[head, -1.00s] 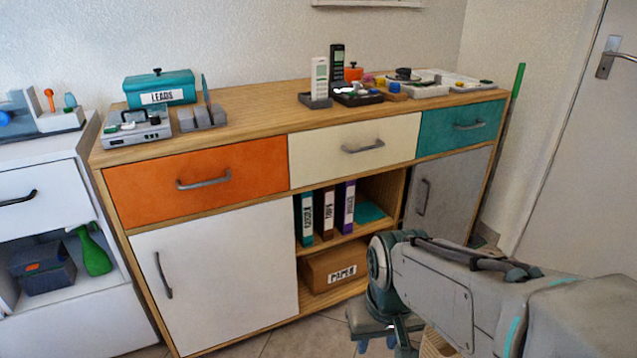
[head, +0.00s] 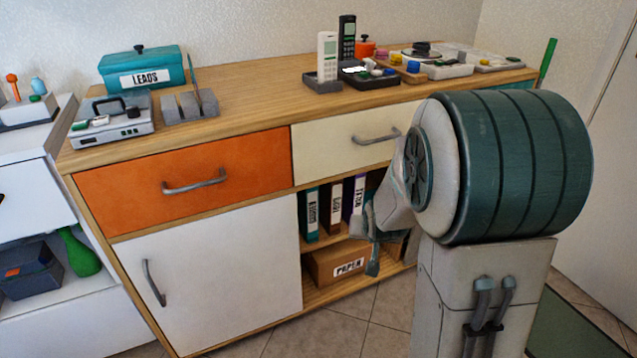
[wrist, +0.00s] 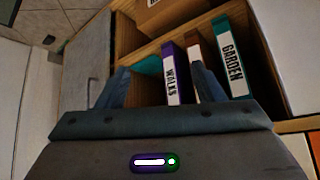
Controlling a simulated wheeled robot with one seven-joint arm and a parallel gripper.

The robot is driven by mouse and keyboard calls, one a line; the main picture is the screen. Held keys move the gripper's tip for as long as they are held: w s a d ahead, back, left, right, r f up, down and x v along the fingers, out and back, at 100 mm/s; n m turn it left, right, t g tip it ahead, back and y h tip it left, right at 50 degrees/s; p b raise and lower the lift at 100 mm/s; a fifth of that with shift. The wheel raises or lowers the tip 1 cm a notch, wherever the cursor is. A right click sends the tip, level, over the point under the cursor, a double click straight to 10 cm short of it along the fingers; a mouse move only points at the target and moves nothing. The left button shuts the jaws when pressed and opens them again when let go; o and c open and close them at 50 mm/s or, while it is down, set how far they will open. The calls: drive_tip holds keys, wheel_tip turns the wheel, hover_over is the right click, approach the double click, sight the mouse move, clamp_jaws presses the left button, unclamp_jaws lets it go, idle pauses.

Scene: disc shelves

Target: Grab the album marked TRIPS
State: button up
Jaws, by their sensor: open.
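Three upright albums stand in the open shelf compartment. In the head view they are a teal one (head: 309,214), a brown one (head: 335,208) and a purple one (head: 357,193), left to right. The wrist view is upside down; there the purple album (wrist: 170,72) reads WALKS and the teal one (wrist: 231,60) reads GARDEN. The brown album (wrist: 192,48) stands between them, its label mostly hidden by a finger; its lettering is too small to read surely in the head view. My gripper (head: 371,238) is open and empty in front of the shelf, also in the wrist view (wrist: 160,70).
A PAPER box (head: 338,264) sits on the lower shelf. The white door (head: 215,275) is left of the compartment, drawers (head: 190,180) above. The grey cabinet door (wrist: 84,65) shows in the wrist view. The floor in front is clear.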

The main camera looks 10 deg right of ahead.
drive_tip(key=w+d+f+t, duration=0.2)
drive_tip(key=w+t, duration=0.1)
drive_tip(key=w, duration=0.3)
drive_tip(key=w+d+f+t, duration=0.2)
drive_tip(key=w+f+t, duration=0.1)
drive_tip(key=w, duration=0.3)
drive_tip(key=n+t+y+p, duration=0.1)
drive_tip(key=n+t+y, duration=0.3)
drive_tip(key=n+y, duration=0.3)
approach(336, 204)
drive_tip(key=w, duration=0.1)
drive_tip(key=b+x, duration=0.1)
drive_tip(key=x, duration=0.6)
drive_tip(key=shift+w+a+b, duration=0.3)
drive_tip(key=shift+a+b, duration=0.05)
drive_tip(key=b+x, duration=0.2)
drive_tip(key=x, duration=0.3)
drive_tip(key=shift+w+r, duration=0.1)
drive_tip(key=shift+w, duration=0.1)
drive_tip(key=shift+w+r+b, duration=0.15)
drive_tip(key=shift+w+b, duration=0.2)
drive_tip(key=shift+w, duration=0.15)
clamp_jaws()
drive_tip(key=shift+r, duration=0.2)
